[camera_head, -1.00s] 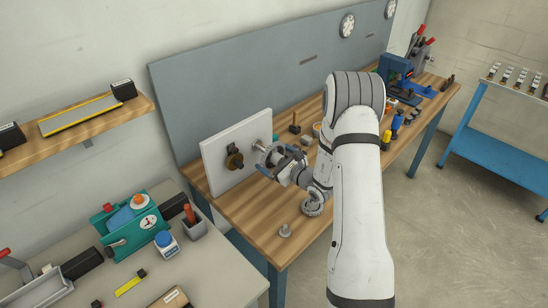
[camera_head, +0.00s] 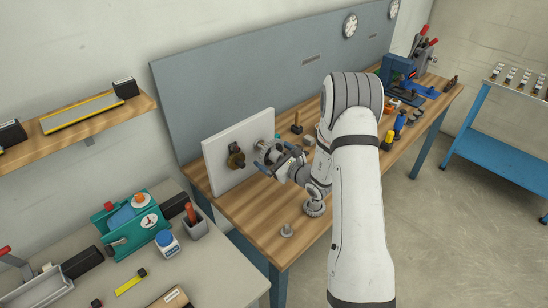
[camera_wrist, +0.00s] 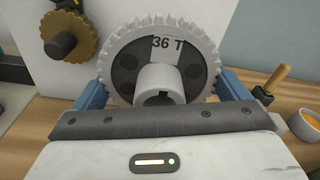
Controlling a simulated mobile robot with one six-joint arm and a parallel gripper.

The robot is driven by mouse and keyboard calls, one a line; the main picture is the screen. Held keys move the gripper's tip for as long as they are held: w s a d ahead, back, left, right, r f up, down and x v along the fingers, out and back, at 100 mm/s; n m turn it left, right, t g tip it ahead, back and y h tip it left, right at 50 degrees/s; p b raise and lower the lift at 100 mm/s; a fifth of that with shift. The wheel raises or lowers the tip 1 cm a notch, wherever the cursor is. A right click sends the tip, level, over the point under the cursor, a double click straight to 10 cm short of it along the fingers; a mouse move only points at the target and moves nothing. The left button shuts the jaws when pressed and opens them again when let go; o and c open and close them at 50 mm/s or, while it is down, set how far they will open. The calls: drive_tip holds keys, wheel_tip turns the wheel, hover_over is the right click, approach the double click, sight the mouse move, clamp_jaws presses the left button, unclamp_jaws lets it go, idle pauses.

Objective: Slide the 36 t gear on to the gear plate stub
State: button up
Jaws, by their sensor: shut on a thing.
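The light grey 36 T gear (camera_wrist: 124,48) fills the upper middle of the wrist view, label and hub facing me. My gripper (camera_wrist: 161,88) is shut on it, one blue finger at each side of its rim. In the head view my gripper (camera_head: 273,155) holds the gear upright in front of the white gear plate (camera_head: 218,176). A brown-gold gear (camera_head: 236,158) sits on a dark shaft on the plate, left of the held gear. The stub is hidden behind the gear, and I cannot tell whether the gear is around it.
The plate stands on the wooden bench (camera_head: 240,208) before a grey back panel (camera_head: 215,85). A small grey flanged part (camera_head: 287,231) stands near the front edge. A wooden-handled tool (camera_wrist: 272,84) and an orange-filled bowl (camera_wrist: 306,124) lie to the right.

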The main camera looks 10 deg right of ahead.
drive_tip(key=shift+r+b+x, duration=0.15)
drive_tip(key=shift+b+x, duration=0.35)
drive_tip(key=shift+x, duration=0.55)
drive_tip(key=shift+r+b+x, duration=0.2)
drive_tip(key=shift+b+x, duration=0.3)
drive_tip(key=shift+x, duration=0.55)
drive_tip(key=o, duration=0.7)
drive_tip(key=shift+s, duration=0.15)
drive_tip(key=b+v, duration=0.2)
drive_tip(key=v, duration=0.5)
drive_tip(key=shift+s+d, duration=0.25)
drive_tip(key=shift+d, duration=0.05)
